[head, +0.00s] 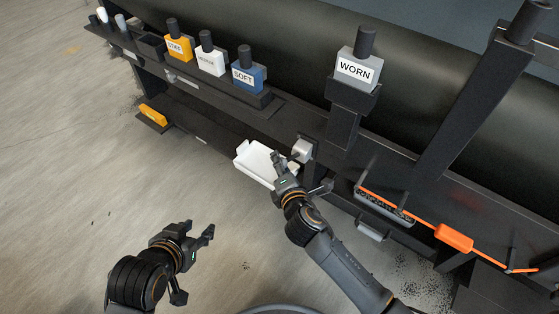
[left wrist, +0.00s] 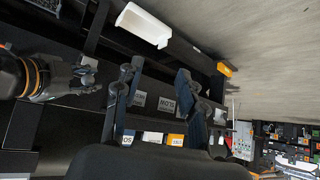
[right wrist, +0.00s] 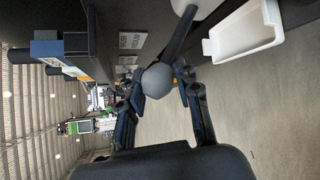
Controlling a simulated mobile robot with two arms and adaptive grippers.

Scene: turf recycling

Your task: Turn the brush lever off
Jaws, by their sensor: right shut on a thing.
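The lever is a grey ball knob (right wrist: 157,80) on a dark rod (right wrist: 178,36) in the right wrist view. The rod runs up to a pale round mount (right wrist: 200,8). In the head view a pale mount (head: 303,149) sits on the front of the dark machine, just beyond my right gripper (head: 295,172). My right gripper's fingers (right wrist: 160,86) are on both sides of the knob and shut on it. In the head view my gripper largely hides the knob. My left gripper (head: 195,264) is open and empty over the floor, apart from the machine. It also shows in the left wrist view (left wrist: 157,85).
A white tray (head: 257,167) juts from the machine close to my right gripper. Orange, white and blue labelled blocks (head: 247,78) stand on the ledge, with a grey WORN block (head: 357,72) further right. An orange bar (head: 453,238) lies right. The floor at left is clear.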

